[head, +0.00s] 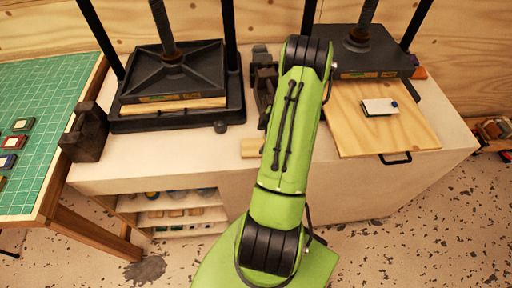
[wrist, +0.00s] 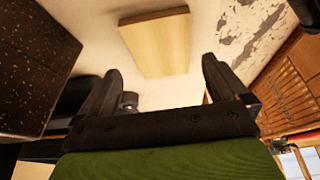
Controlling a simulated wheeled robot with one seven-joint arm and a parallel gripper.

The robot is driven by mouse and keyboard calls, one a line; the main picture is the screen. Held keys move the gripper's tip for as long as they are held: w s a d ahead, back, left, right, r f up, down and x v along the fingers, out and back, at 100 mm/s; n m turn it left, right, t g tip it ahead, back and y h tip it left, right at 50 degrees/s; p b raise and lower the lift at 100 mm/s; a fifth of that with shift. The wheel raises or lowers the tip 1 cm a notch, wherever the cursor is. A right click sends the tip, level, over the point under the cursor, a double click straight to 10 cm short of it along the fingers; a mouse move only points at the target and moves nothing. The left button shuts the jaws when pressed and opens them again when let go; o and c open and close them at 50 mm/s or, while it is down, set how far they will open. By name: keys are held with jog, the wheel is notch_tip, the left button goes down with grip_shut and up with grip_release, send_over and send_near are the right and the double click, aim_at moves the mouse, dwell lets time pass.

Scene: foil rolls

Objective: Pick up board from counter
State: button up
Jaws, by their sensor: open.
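A pale wooden board (wrist: 157,43) lies flat on the light counter (head: 215,165). In the head view only the left end of the board (head: 252,148) shows, beside my green arm, which hides the rest. In the wrist view the board is ahead of my gripper (wrist: 160,68), roughly centred between the two dark fingers. The fingers are apart with nothing between them, and the board looks clear of them. My gripper is hidden behind the arm in the head view.
A black press (head: 175,75) stands on the counter at left, another press (head: 372,62) at right over a larger wooden panel (head: 365,128) with a small white block (head: 380,107). A dark clamp-like tool (head: 264,85) stands behind the board. A green cutting mat (head: 50,105) is at far left.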

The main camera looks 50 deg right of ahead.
aim_at(257, 147)
jog(key=x, duration=0.4)
jog(key=shift+f+p, duration=0.2)
jog(key=shift+p, duration=0.1)
jog(key=c, duration=0.9)
jog(key=shift+r, duration=0.15)
